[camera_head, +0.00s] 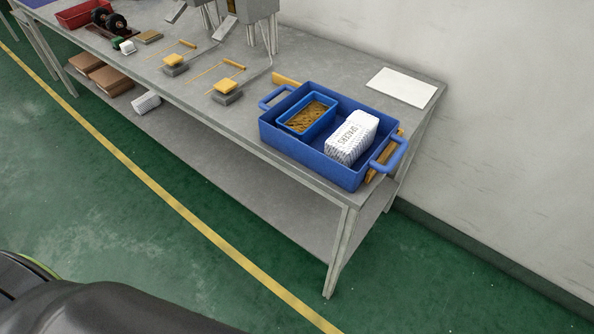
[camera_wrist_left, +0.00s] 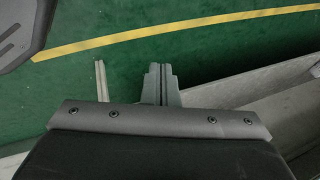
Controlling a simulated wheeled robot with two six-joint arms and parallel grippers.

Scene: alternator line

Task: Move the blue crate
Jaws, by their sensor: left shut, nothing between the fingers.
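The blue crate (camera_head: 308,158) sits upright on the right end of the grey workbench, with a blue loop handle at each end. Inside it are a smaller blue bin (camera_head: 328,122) holding brown pieces and a white printed pack (camera_head: 352,136). My left gripper (camera_wrist_left: 160,84) shows in the left wrist view, shut and empty over the green floor, away from the crate. The crate is not visible in that view. My right gripper is not in view.
The workbench (camera_head: 250,110) has a white sheet (camera_head: 402,87) behind the crate. Yellow strips (camera_head: 286,81) lie by both crate ends. Fixtures with yellow parts, a red tray (camera_head: 85,14) and brown boxes on the lower shelf are at left. Green floor is clear in front; a wall stands behind.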

